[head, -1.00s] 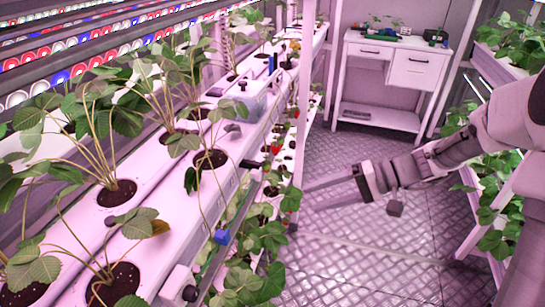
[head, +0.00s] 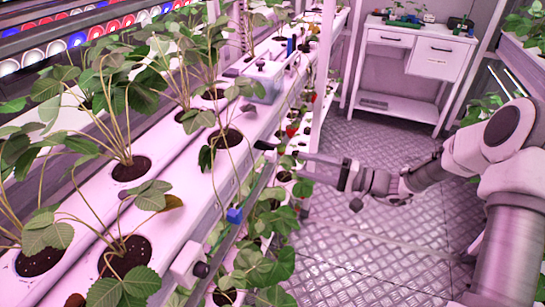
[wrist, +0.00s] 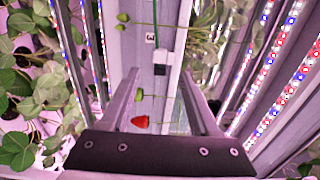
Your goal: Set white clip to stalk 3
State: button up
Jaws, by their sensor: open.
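My gripper (wrist: 159,76) is open, with nothing seen between its fingers. In the head view my gripper (head: 283,155) points left at the front edge of the planter rack. In the wrist view a plate marked 3 (wrist: 151,38) shows on the rack face beyond the fingertips. Just below it is a small white block (wrist: 163,55) with a dark part under it, which may be the white clip. A thin stalk (wrist: 155,25) hangs beside the plate. A red berry (wrist: 140,122) and green berries (wrist: 138,95) show between the fingers in the picture; their depth is unclear.
Strawberry plants stand in a white planter channel (head: 190,235) at left. A blue piece (head: 235,215) and a white box (head: 188,262) are on its front edge. A clear bin (head: 265,88) sits farther along. A white desk (head: 405,75) stands behind. The floor (head: 370,260) is clear.

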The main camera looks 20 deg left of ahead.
aim_at(276, 158)
jog(key=a, duration=1)
jog(key=shift+w, duration=0.4)
jog(key=shift+d, duration=0.1)
grip_shut()
dwell(0.7)
